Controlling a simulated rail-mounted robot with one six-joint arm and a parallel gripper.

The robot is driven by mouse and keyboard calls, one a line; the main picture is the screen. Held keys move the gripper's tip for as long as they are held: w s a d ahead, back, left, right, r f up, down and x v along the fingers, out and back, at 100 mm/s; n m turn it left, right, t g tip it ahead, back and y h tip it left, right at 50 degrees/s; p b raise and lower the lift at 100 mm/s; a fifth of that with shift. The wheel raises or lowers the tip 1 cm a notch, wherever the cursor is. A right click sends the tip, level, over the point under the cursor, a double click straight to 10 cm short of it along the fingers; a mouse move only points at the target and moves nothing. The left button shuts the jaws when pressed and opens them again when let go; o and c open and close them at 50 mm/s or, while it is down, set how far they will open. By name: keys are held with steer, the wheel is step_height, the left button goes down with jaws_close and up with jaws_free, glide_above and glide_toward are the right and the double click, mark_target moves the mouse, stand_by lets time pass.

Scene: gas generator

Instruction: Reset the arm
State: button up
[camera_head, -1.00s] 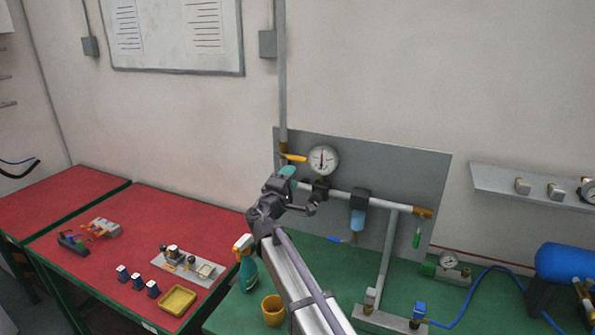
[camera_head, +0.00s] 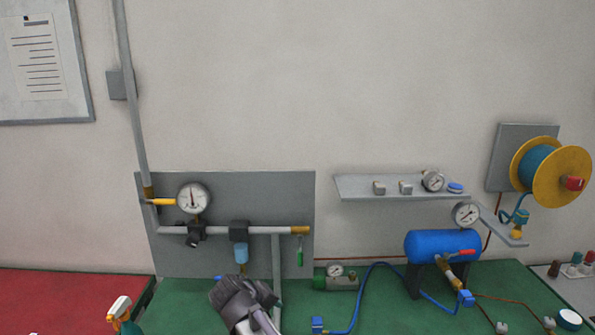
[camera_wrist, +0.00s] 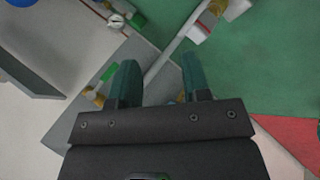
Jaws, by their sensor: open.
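My arm rises from the bottom middle of the head view, its end low in front of the grey pipe panel (camera_head: 165,255). The fingers do not show clearly in the head view. In the wrist view my gripper (camera_wrist: 160,80) shows two teal fingers spread apart with nothing between them. Beyond the fingers lie the grey panel, a pale pipe (camera_wrist: 175,45) and the green table (camera_wrist: 270,60).
The panel carries a pressure gauge (camera_head: 193,197), a yellow-handled valve (camera_head: 162,202) and a blue filter (camera_head: 240,240). A blue tank (camera_head: 440,246), a shelf (camera_head: 395,188) and a hose reel (camera_head: 540,170) are to the right. A spray bottle (camera_head: 122,312) stands lower left. Blue hose crosses the green table.

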steer(key=s+d+f+m+g+y, duration=0.1)
steer(key=s+d, duration=0.3)
steer(key=d, duration=0.4)
steer(key=s+d+f+m+g+y+b, duration=0.1)
steer(key=s+d+f+m+g+y, duration=0.1)
steer(key=d, duration=0.7)
steer(key=s+d+f+m+g+y+b, duration=0.1)
steer(key=s+d+f+m+g, duration=0.2)
steer(key=s+d, duration=0.5)
steer(key=shift+s+d+f+m+y, duration=0.2)
steer(key=shift+m+y, duration=0.2)
steer(key=shift+m, duration=0.3)
